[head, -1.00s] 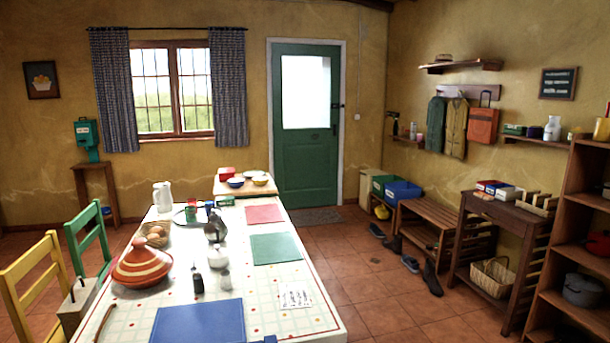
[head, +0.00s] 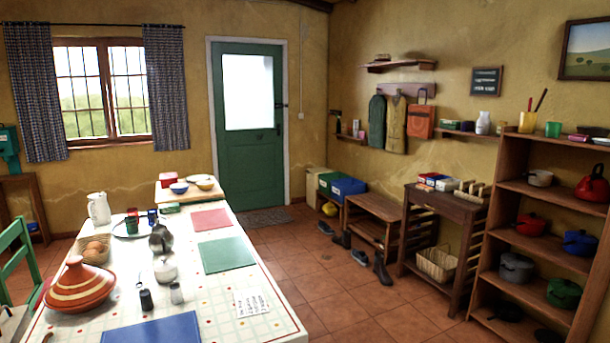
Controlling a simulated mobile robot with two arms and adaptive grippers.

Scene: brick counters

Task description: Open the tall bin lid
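A tall cream bin-like box (head: 313,184) stands in the far corner, just right of the green door (head: 248,125). Its lower part is hidden behind a green box (head: 326,183) and a blue box (head: 348,188). Its top looks closed, but it is too small and far to be sure of the lid. Neither of my grippers is in view.
A long table (head: 272,322) with dishes fills the left foreground. A bench (head: 374,205), a slatted rack (head: 440,200) and a tall shelf unit (head: 528,192) line the right side. Shoes (head: 381,270) lie before the bench. The tiled floor between is mostly clear.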

